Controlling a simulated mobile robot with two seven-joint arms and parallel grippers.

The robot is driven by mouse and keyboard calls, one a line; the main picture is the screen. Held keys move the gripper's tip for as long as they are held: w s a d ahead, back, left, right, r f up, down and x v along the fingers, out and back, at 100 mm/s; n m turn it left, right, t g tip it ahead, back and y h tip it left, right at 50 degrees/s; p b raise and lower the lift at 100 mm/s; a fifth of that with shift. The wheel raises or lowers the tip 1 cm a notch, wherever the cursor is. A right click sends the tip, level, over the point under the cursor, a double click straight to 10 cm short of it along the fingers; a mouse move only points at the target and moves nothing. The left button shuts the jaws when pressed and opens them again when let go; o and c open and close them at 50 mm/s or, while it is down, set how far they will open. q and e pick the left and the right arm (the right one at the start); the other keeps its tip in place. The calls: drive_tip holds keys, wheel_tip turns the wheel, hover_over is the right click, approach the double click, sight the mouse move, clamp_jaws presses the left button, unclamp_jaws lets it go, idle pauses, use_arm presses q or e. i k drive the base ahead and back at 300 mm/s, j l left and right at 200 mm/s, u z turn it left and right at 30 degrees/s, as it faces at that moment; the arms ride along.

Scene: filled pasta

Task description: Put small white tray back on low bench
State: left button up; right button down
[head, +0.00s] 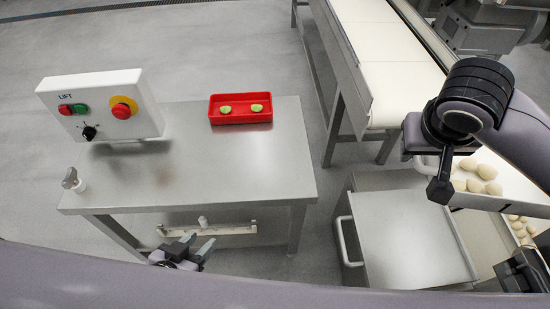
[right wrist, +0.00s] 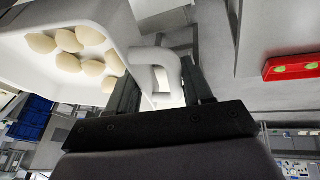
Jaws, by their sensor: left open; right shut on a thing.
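The small white tray (right wrist: 85,15) fills the upper left of the right wrist view, with several pale rounded dough pieces (right wrist: 92,68) in it. My right gripper (right wrist: 160,88) is shut on the tray's white looped handle (right wrist: 158,58). In the head view the tray (head: 500,205) is at the right, partly hidden by my right arm. My left gripper (head: 190,250) is open and empty at the lower front of the steel table. A low steel-topped unit (head: 410,240) with a side handle stands left of the tray; I cannot tell if it is the low bench.
The steel table (head: 240,165) carries a lift control box (head: 100,105) and a red tray (head: 240,118) with two green pieces. A pale conveyor (head: 385,60) is at the back right. More dough pieces (head: 520,225) lie at the far right. The unit's top looks clear.

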sight(229, 171)
drive_tip(key=u, duration=1.05)
drive_tip(key=i+j+u, duration=0.15)
drive_tip(key=j, duration=0.2)
drive_tip(key=j+u, duration=0.15)
drive_tip(key=j, duration=0.2)
